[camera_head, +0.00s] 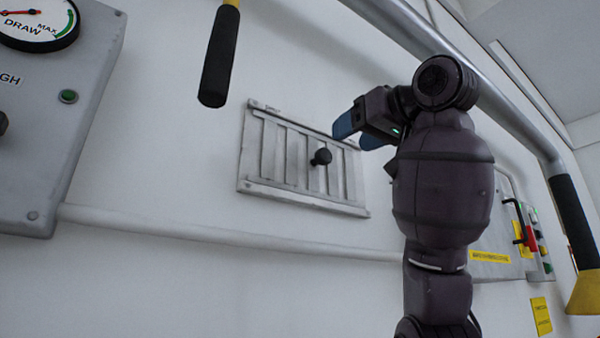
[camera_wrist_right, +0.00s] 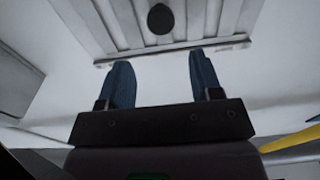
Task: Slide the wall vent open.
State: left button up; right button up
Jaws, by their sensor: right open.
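The wall vent (camera_head: 290,160) is a light grey slatted panel on the white wall, with rails along its top and bottom. A round black knob (camera_head: 321,157) sticks out right of its middle. My right gripper (camera_head: 350,128) is in front of the vent's upper right corner, up and to the right of the knob, and covers that corner. In the right wrist view the blue fingers (camera_wrist_right: 162,80) are open and empty. The vent (camera_wrist_right: 110,25) and its knob (camera_wrist_right: 160,19) lie beyond the fingertips, apart from them. My left gripper is not in view.
A grey gauge panel (camera_head: 60,130) is on the left. A black-gripped handle (camera_head: 218,60) hangs above the vent's left side. A pipe (camera_head: 230,236) runs along the wall below the vent. A switch box (camera_head: 520,240) is at the right.

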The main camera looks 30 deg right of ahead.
aim_at(326, 153)
jog(key=shift+g, duration=0.3)
jog(key=w+p, duration=0.1)
jog(key=w, duration=0.1)
jog(key=w+p, duration=0.1)
jog(key=w, duration=0.2)
jog(key=w+a, duration=0.1)
jog(key=w, duration=0.2)
jog(key=shift+w+f+p, duration=0.1)
jog(key=shift+f+p, duration=0.2)
jog(key=shift+p, duration=0.1)
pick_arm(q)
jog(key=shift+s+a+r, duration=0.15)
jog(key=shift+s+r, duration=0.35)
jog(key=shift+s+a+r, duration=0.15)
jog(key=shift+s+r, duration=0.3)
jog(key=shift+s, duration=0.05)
pick_arm(e)
jog(key=shift+w, duration=0.25)
